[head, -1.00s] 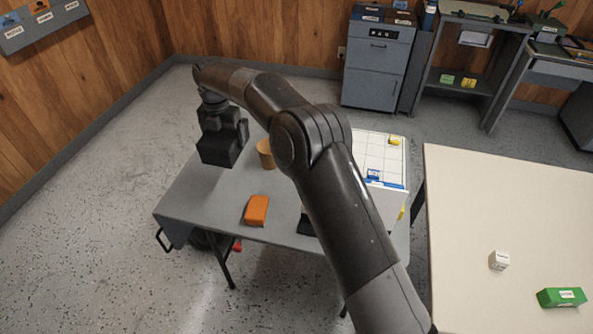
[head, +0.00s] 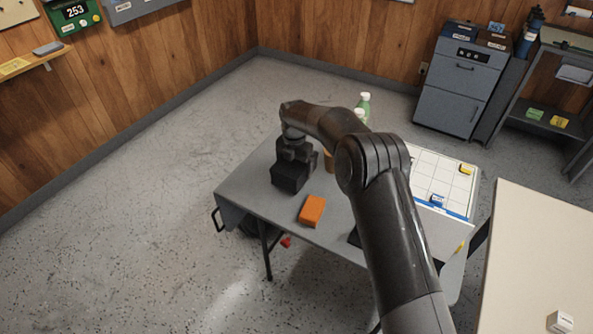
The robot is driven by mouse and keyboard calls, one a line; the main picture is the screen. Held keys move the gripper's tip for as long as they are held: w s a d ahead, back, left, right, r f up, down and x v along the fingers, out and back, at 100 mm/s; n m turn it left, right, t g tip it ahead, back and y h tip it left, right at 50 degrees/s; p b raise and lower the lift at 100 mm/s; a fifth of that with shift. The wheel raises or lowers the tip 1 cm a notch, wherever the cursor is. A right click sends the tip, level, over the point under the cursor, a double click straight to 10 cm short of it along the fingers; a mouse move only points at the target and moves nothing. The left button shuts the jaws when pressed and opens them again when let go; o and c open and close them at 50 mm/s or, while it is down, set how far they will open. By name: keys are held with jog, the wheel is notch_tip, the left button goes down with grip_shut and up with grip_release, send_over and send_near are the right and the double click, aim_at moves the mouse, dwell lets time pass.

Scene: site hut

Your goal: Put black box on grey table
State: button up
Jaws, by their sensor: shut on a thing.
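The black box (head: 289,179) is held in my gripper (head: 295,158) over the left part of the grey table (head: 249,188). My gripper points down and is shut on the box. The box looks level and very close to the tabletop. I cannot tell whether its underside touches. My arm crosses in front of the table's middle and right part and hides some of the top.
An orange block (head: 312,210) lies just right of the box. A tan cylinder (head: 328,166) and a green bottle (head: 364,104) stand behind, partly hidden. A gridded white board (head: 452,178) lies at right. A cream table (head: 530,245) is further right.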

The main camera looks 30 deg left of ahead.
jog(key=shift+f, duration=1.15)
jog(key=shift+f, duration=0.15)
jog(key=o, duration=1)
